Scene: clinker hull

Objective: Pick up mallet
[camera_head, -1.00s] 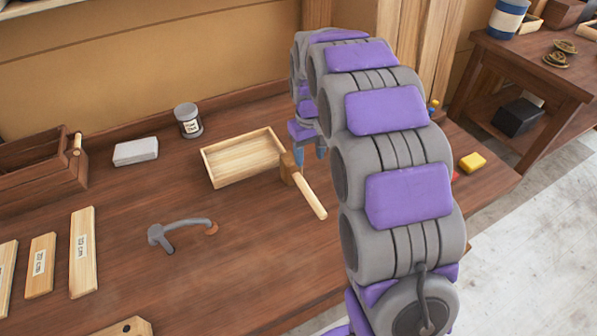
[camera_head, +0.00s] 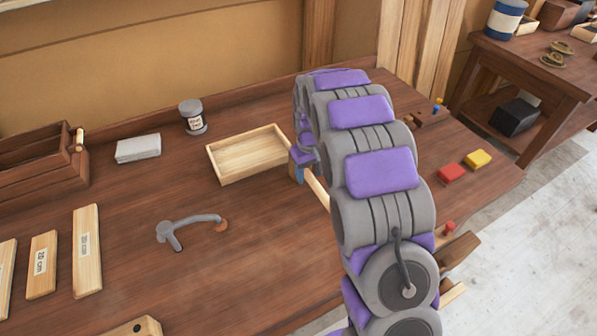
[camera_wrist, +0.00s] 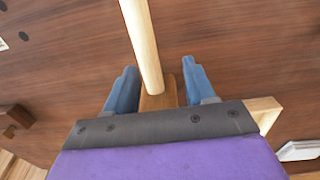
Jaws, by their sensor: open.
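The mallet has a pale wooden handle, which shows in the head view (camera_head: 317,188) just left of my arm. In the wrist view the mallet handle (camera_wrist: 142,45) runs down from the top edge to the brown mallet head (camera_wrist: 158,103). My gripper (camera_wrist: 158,78) is open, with one blue finger on each side of the mallet. A gap shows between the right finger and the mallet; contact on the left is unclear. In the head view my gripper (camera_head: 297,174) is mostly hidden by my arm, which also covers most of the mallet.
A shallow wooden tray (camera_head: 248,153) lies close behind the mallet. A grey-headed tool (camera_head: 190,229), a grey block (camera_head: 138,148), a jar (camera_head: 192,117) and labelled boards (camera_head: 87,250) lie leftward. Red (camera_head: 451,173) and yellow (camera_head: 478,159) blocks lie right. The middle front bench is clear.

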